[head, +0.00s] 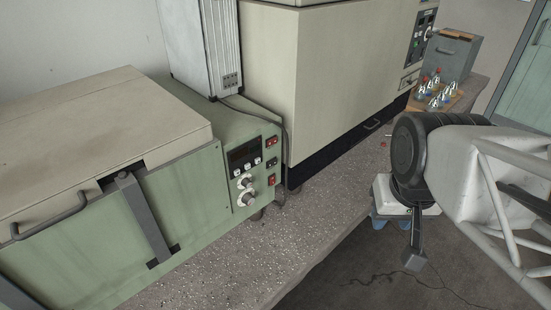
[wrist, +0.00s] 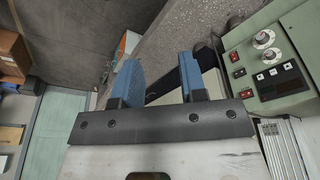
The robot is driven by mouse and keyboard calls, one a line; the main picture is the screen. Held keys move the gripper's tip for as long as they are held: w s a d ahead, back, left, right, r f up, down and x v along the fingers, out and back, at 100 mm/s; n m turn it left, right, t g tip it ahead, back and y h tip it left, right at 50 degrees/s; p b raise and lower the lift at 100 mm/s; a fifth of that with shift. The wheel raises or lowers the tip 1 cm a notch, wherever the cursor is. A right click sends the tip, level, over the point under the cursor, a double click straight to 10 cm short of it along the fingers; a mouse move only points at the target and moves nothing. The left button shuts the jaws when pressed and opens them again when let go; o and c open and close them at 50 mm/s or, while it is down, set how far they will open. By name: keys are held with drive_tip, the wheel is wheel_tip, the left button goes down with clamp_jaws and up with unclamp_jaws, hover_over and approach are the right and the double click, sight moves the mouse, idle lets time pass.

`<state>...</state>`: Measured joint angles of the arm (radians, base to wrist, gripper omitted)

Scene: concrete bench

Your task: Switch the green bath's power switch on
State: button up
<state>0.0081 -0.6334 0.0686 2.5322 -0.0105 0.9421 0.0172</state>
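The green bath (head: 110,190) stands on the bench at the left of the head view, with a beige lid. Its control panel (head: 256,166) is at the right end, with a dark display and two pale knobs. Red rocker switches (head: 271,162) line the panel's right side; they also show in the wrist view (wrist: 239,73). I cannot read which is the power switch or its position. My gripper (head: 394,220) is right of the panel and well apart from it. In the wrist view its blue fingers (wrist: 160,78) are spread, with nothing between them.
A large beige cabinet (head: 325,85) stands behind the panel end, beside a tall ribbed metal unit (head: 203,45). A wooden tray (head: 449,101) of flasks and a grey box (head: 452,55) stand further back. The bench strip (head: 270,235) in front of the panel is clear.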

drive_tip(key=shift+w, duration=0.15)
drive_tip(key=c, duration=0.5)
drive_tip(key=shift+w+d+f, duration=0.15)
drive_tip(key=shift+w, duration=0.1)
clamp_jaws()
drive_tip(key=w+f+n+t, duration=0.4)
drive_tip(key=w+f+n, duration=0.15)
drive_tip(key=w, duration=0.35)
drive_tip(key=w+f+n+t, duration=0.4)
drive_tip(key=w+n, duration=0.3)
drive_tip(key=w, duration=0.3)
drive_tip(key=a+f+n+t+y, duration=0.1)
drive_tip(key=a+f+n+y, duration=0.9)
drive_tip(key=f+n+y, duration=0.2)
drive_tip(key=shift+n, duration=1.35)
drive_tip(key=shift+a, duration=0.1)
